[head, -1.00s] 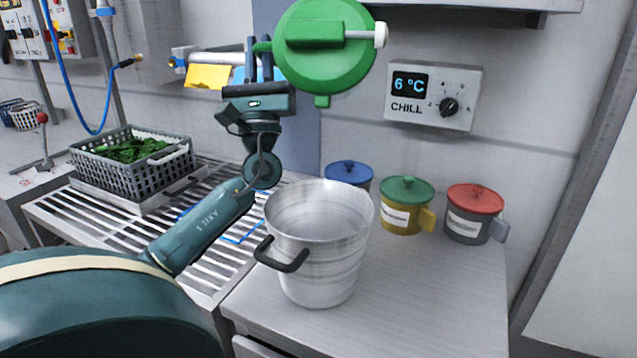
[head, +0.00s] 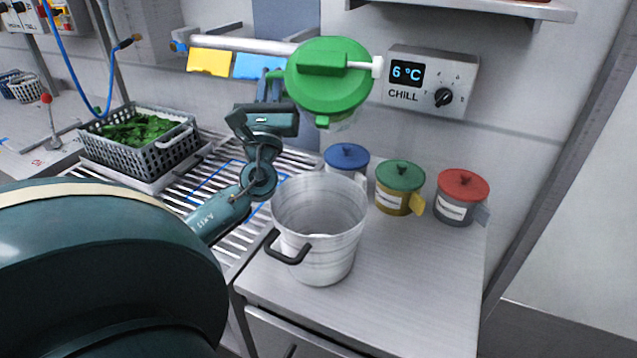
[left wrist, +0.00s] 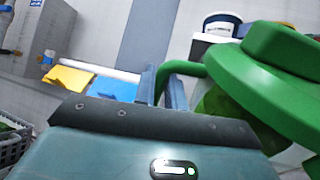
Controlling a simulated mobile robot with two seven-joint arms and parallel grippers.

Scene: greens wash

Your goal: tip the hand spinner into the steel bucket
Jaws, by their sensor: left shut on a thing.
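The hand spinner has a green lid with a white crank knob (head: 327,82) and a clear lower part. My left gripper (head: 270,84) is shut on its green side handle and holds it in the air, above and behind the steel bucket. In the left wrist view the spinner (left wrist: 255,85) fills the right side, with green leaves showing through its clear wall. The left gripper's fingers (left wrist: 165,88) close on the handle there. The steel bucket (head: 318,255) stands upright on the counter with a dark handle at its front left. My right gripper is not in view.
Blue (head: 346,158), green (head: 400,178) and red (head: 461,186) lidded canisters stand behind and right of the bucket. A grey crate (head: 160,150) of greens sits on the slatted drainer. A chill control box (head: 432,85) is on the wall. The counter right of the bucket is clear.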

